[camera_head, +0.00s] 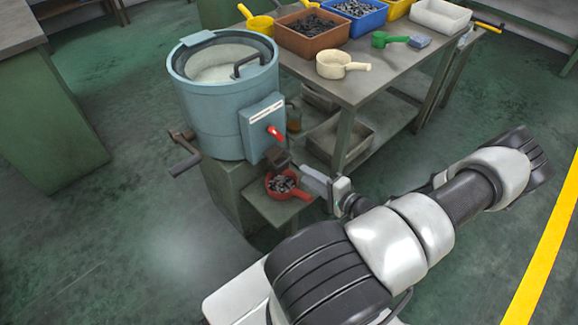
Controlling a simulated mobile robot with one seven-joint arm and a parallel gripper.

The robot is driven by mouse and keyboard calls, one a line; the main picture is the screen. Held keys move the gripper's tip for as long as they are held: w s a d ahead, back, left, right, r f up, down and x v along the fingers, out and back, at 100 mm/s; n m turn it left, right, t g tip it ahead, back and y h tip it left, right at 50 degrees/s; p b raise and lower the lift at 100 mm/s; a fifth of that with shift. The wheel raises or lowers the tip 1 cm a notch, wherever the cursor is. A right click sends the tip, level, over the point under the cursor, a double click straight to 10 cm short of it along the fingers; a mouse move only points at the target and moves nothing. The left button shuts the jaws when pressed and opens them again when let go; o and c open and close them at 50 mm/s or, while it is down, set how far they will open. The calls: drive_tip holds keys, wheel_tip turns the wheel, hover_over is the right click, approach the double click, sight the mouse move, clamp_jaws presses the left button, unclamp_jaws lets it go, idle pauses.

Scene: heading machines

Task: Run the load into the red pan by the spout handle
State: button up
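The red pan (301,194) sits on a small ledge at the foot of the blue-grey drum machine (218,112). Grey metal pieces (281,184) lie in the pan. A dark crank handle (183,152) sticks out at the drum's left. My gripper (298,172) reaches in from the right, its fingers beside the spout part and above the pan's handle. The fingertips are small and partly merge with the spout, so contact and opening cannot be made out.
A workbench (355,88) stands behind, with a brown bin (312,48), a blue bin (358,27), a cream pan (333,66) and a green scoop (388,40) on it. A green cabinet (55,120) stands at left. The floor left of the drum is clear.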

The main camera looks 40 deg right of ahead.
drive_tip(key=b+x, duration=0.1)
drive_tip(key=x, duration=0.8)
drive_tip(key=shift+w+b, duration=0.2)
drive_tip(key=shift+b, duration=0.1)
drive_tip(key=shift+f, duration=0.1)
clamp_jaws()
